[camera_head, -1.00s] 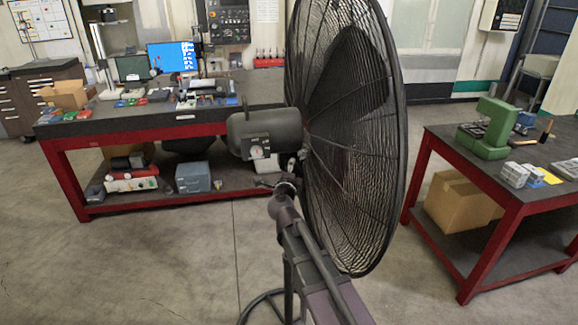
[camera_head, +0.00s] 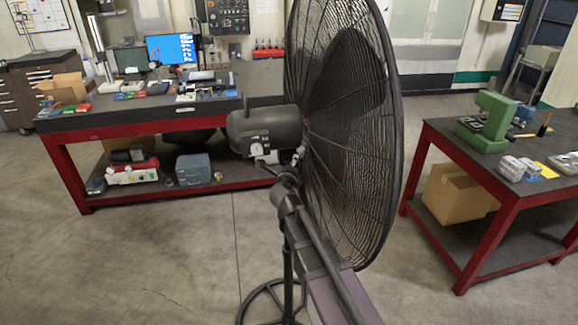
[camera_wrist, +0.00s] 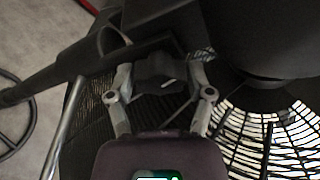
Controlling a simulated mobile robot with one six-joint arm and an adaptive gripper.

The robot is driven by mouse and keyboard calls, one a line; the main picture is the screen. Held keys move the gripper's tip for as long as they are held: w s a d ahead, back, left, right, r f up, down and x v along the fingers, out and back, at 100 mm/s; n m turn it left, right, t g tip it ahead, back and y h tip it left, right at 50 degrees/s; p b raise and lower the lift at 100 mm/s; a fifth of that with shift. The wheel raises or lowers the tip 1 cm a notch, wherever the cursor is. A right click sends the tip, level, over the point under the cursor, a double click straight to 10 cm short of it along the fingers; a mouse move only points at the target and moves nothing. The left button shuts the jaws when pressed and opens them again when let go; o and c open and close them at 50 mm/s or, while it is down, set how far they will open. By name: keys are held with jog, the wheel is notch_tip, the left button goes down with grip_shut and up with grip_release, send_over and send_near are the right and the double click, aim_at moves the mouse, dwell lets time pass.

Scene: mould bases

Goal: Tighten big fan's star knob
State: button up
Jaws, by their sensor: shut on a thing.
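The big fan's round black cage (camera_head: 345,130) fills the middle of the head view, with its dark motor housing (camera_head: 265,131) on the left side. The fan's pole stands on a ring base (camera_head: 262,300). In the wrist view, the dark star knob (camera_wrist: 160,68) sits between the two grey fingers of my gripper (camera_wrist: 161,75), beside a dark bracket and tube. The fingers are shut on the knob from both sides. In the head view, my gripper (camera_head: 283,174) is small and dark just below the motor housing, and the knob cannot be made out there.
A red-framed bench (camera_head: 110,128) with tools and a monitor stands behind at left. Another red-framed table (camera_head: 440,140) at right carries a green press (camera_head: 489,122), with a cardboard box (camera_head: 455,192) on its lower shelf. The floor at front left is clear.

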jog(key=shift+s+d+f, duration=0.1)
jog(key=shift+d, duration=0.05)
jog(key=o, duration=1.1)
jog(key=shift+o, duration=0.2)
jog(key=shift+s+a+f+n+h+b, duration=0.15)
jog(key=shift+s+a+f+h+b, duration=0.15)
jog(key=shift+s+b, duration=0.15)
jog(key=shift+s+a+f+n+h+b, duration=0.15)
jog(key=shift+s+f+h+b, duration=0.2)
jog(key=shift+s, duration=0.2)
